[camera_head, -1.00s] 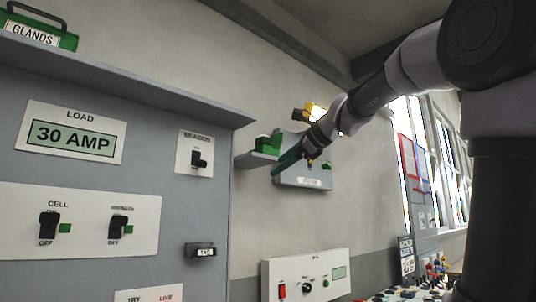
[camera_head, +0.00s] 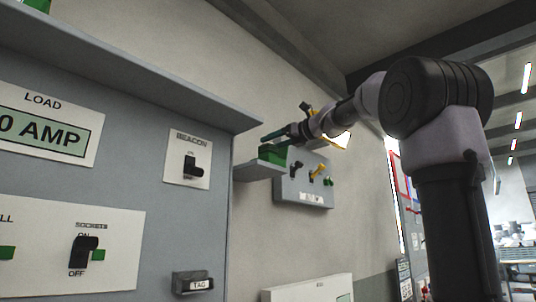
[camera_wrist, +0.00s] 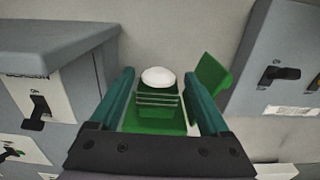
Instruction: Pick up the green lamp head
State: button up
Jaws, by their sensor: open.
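The green lamp head (camera_wrist: 158,122) shows in the wrist view as a ribbed green body with a white dome, between the two teal fingers of my gripper (camera_wrist: 159,74). A gap shows on both sides, and the fingers are open. In the head view, a green body (camera_head: 271,155) sits on a small grey shelf (camera_head: 258,171), with my gripper (camera_head: 276,134) just above and beside it. The fingers partly hide it there. I cannot tell the exact depth of the fingers along the lamp head.
A green flap (camera_wrist: 212,80) stands close outside the right finger. A grey switch panel (camera_head: 304,183) is just right of the shelf. The large grey cabinet with a beacon switch (camera_head: 192,168) stands at left, its ledge (camera_head: 140,90) jutting out. Plain wall lies behind.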

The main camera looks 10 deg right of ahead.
aim_at(262, 145)
jog(key=x, duration=0.6)
jog(key=shift+w+a, duration=0.15)
jog(key=shift+a, duration=0.05)
grip_shut()
